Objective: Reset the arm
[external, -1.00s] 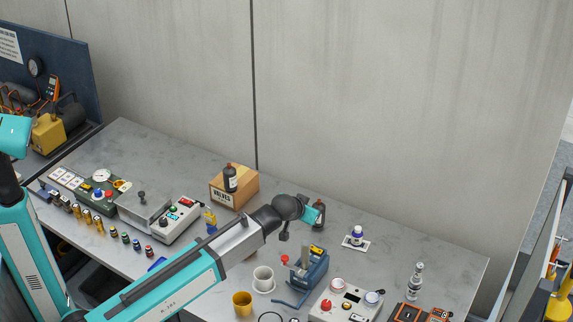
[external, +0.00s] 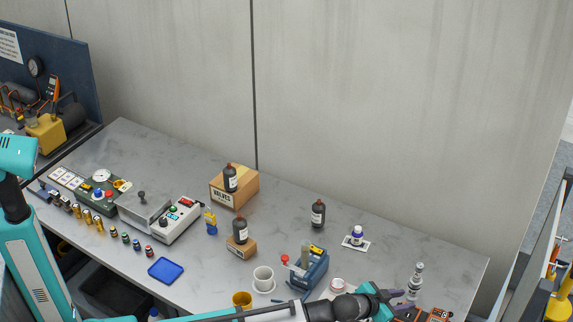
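My gripper (external: 400,299) is at the lower right, low in the picture, over or in front of the bench's near right part. Its two dark fingers point right and look spread apart, with nothing seen between them. My teal and grey arm (external: 270,314) runs along the bottom edge, partly cut off by the frame. A dark bottle (external: 318,214) with a white label stands upright on the bench, well apart from the gripper.
The grey bench (external: 400,250) holds a VALVES box (external: 233,188) with a dark bottle on top, another bottle on a small box (external: 241,248), a blue tray (external: 166,270), a white cup (external: 263,279), a blue device (external: 308,268) and a clear-and-white bottle (external: 416,281). A wall stands behind.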

